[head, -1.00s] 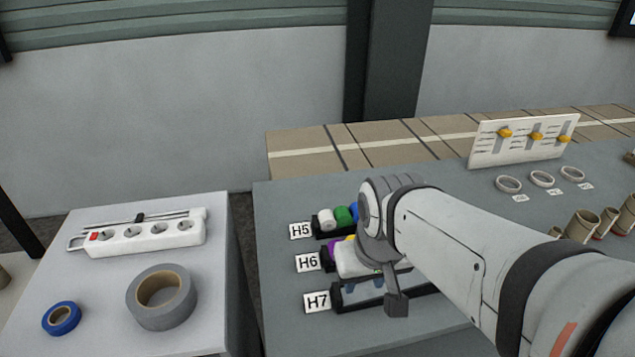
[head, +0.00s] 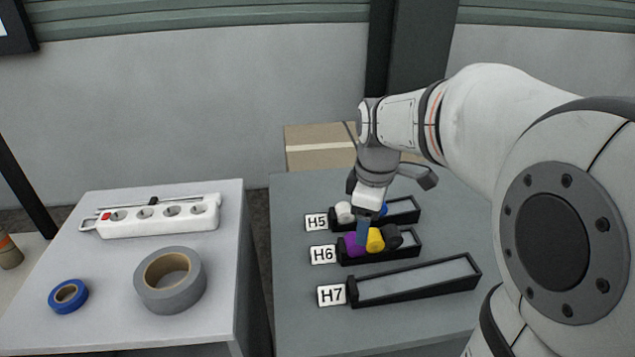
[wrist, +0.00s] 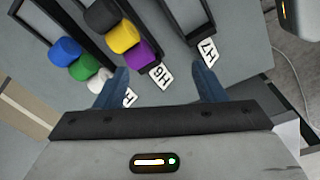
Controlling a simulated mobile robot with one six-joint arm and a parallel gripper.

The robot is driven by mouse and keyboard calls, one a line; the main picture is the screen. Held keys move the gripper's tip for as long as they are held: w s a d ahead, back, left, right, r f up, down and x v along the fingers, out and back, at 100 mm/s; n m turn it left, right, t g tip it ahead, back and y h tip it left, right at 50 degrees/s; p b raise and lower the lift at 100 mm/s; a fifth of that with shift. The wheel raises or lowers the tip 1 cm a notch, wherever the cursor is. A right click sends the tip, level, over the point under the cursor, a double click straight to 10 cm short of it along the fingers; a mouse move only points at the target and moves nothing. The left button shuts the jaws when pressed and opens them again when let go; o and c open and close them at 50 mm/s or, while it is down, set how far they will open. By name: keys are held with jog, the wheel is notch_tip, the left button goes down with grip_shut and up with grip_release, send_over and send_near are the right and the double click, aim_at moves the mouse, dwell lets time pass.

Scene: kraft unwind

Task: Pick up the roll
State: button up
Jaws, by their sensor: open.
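Small rolls sit in labelled black trays. The H6 tray (head: 409,251) holds a purple roll (head: 354,246), a yellow roll (head: 375,240) and a black roll (head: 392,237). My gripper (head: 364,230) points down above the H5 and H6 trays, its blue finger overlapping the purple roll in the head view. In the wrist view, my open gripper (wrist: 159,84) has nothing between its fingers, and the purple roll (wrist: 142,54) lies just beyond the gap. The H5 tray (head: 407,220) holds a white roll (head: 344,212), a blue roll (head: 383,210) and a green roll (wrist: 84,67), hidden in the head view.
The H7 tray (head: 415,283) is empty. On the left table lie a large grey tape roll (head: 170,281), a blue tape roll (head: 68,296) and a power strip (head: 157,216). A gap separates the two tables. A cardboard box (head: 319,145) stands behind the trays.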

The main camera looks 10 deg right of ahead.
aim_at(355, 238)
jog(key=w+f+n, duration=0.1)
jog(key=w+n, duration=0.2)
jog(key=w+f+n+b, duration=0.1)
jog(key=w, duration=0.1)
jog(key=shift+w+f+n+g, duration=0.15)
jog(key=shift+f+n+g, duration=0.15)
jog(key=shift+f+n, duration=0.1)
jog(key=shift+w+f+n, duration=0.25)
jog(key=shift+w+n, duration=0.2)
jog(key=shift+n, duration=0.05)
jog(key=f, duration=0.5)
jog(key=f+b, duration=0.1)
jog(key=f, duration=0.1)
jog(key=shift+s+a+f, duration=0.15)
jog(key=shift+s+f, duration=0.05)
jog(key=shift+s, duration=0.05)
jog(key=shift+c, duration=0.4)
jog(key=c, duration=1)
